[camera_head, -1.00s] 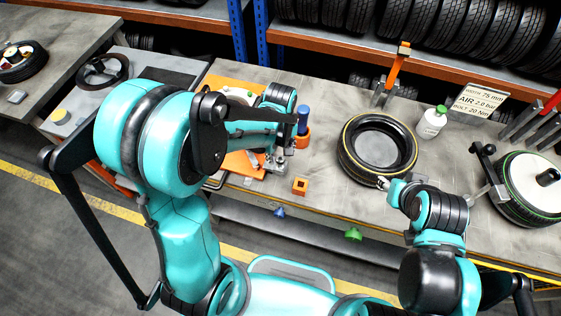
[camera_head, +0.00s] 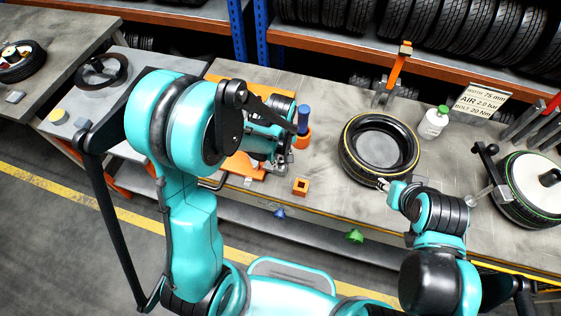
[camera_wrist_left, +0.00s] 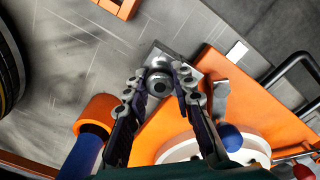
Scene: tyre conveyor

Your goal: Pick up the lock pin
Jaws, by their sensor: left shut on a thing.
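The lock pin (camera_wrist_left: 159,67) appears to be the silver, round-headed metal part between my left fingertips in the left wrist view. My left gripper (camera_wrist_left: 158,88) is shut on it, with one finger on each side. The part is at a small grey metal block by the edge of an orange plate (camera_wrist_left: 185,105); I cannot tell whether it is clear of the block. In the head view my left gripper (camera_head: 283,160) is low over the bench, and the pin is too small to make out. My right gripper (camera_head: 385,184) is at the tyre's front edge, its fingers too small to read.
An orange square socket (camera_head: 300,187) is near the bench's front edge. A tyre (camera_head: 352,168) lies to the right, with a white bottle (camera_head: 432,124) behind it. Bench between socket and tyre is clear.

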